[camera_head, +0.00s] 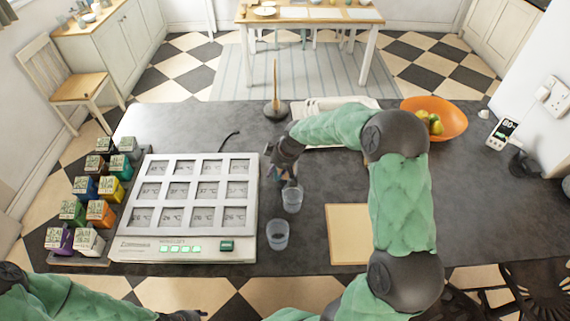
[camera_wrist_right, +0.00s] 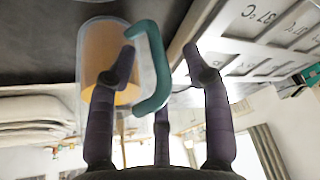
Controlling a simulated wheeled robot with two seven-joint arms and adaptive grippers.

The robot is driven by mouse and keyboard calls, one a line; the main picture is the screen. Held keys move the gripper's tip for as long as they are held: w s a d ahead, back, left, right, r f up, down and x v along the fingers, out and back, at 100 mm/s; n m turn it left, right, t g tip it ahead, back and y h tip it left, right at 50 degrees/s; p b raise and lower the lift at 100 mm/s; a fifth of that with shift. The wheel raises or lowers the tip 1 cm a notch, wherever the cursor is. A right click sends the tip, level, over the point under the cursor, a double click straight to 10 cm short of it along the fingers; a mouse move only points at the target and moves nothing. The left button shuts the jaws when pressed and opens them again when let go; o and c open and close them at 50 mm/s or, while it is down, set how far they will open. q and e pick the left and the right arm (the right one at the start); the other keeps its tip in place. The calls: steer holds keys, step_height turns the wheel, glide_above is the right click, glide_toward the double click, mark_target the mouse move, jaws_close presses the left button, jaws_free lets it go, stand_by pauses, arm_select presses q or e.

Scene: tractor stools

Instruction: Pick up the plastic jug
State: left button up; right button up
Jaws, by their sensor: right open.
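The plastic jug (camera_wrist_right: 90,62) shows in the right wrist view as a clear cylinder with a teal handle (camera_wrist_right: 158,70) and an orange-yellow area seen inside or through it. My right gripper (camera_wrist_right: 160,52) is open, with its fingertips on either side of the handle. I cannot tell whether they touch it. In the head view my right gripper (camera_head: 287,180) is low over the worktop, beside a clear vessel (camera_head: 292,201) that seems to be the jug, its upper part partly covered. A dark part of my left gripper (camera_head: 182,315) seems to show at the bottom edge; its jaws are unclear.
Another clear cup (camera_head: 278,236) stands just nearer on the dark worktop (camera_head: 320,235). A white panelled device (camera_head: 136,215) is at left, with several coloured boxes (camera_head: 100,213) beyond it. A tan board (camera_head: 345,245) lies at right. An orange bowl (camera_head: 458,123) holds fruit.

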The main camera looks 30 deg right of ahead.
jaws_close()
steer(key=shift+s, duration=0.1)
stand_by(0.3)
